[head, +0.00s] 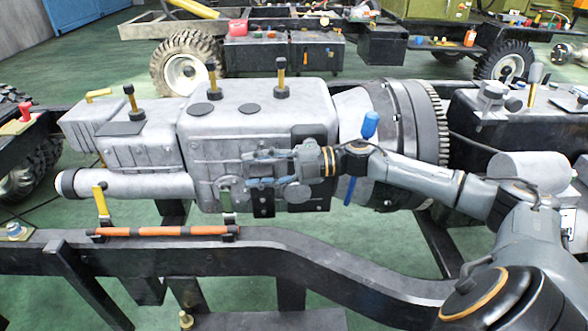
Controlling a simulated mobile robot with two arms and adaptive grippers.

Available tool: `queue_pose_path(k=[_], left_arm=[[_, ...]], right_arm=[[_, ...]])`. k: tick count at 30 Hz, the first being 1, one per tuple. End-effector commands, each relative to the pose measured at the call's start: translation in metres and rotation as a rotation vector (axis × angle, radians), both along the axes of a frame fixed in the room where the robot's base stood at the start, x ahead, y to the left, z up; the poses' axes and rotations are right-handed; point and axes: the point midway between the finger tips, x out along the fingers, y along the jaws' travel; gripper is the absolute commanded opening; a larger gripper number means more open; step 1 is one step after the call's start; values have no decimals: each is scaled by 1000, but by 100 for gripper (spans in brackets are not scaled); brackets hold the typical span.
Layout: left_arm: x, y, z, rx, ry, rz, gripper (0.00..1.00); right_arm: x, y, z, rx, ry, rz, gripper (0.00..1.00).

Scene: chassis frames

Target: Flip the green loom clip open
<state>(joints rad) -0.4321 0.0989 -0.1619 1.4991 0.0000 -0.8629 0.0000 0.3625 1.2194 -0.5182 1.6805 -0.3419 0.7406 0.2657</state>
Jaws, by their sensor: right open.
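My right gripper (248,170) reaches in from the right, with its open fingers pointing left, in front of the grey gearbox housing. Just left of and below its fingertips is a small pale green upright piece (224,191), which looks like the green loom clip. It stands above the right end of the orange loom (165,231) on the dark chassis rail. Whether the fingers touch it I cannot tell, and its hinge is too small to make out. A yellow clip (101,200) stands upright at the loom's left end. My left gripper is not in view.
The grey gearbox (250,110) with several upright levers fills the space behind the gripper. A blue-handled part (370,125) stands by my right wrist. The dark chassis rail (300,255) runs along the front. Green floor (345,235) shows between rail and gearbox.

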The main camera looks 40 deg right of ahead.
Motion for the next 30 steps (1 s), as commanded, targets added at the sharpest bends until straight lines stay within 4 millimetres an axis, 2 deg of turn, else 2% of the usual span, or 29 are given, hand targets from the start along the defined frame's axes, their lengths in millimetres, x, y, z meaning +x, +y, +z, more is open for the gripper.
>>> queue_pose_path(k=[1,24,30], left_arm=[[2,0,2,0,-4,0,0],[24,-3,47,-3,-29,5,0],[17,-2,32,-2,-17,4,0]], right_arm=[[1,-10,-2,-8,2,-16,43],[-25,-50,0,-11,2,-18,43],[-32,-61,0,-10,4,-19,43]])
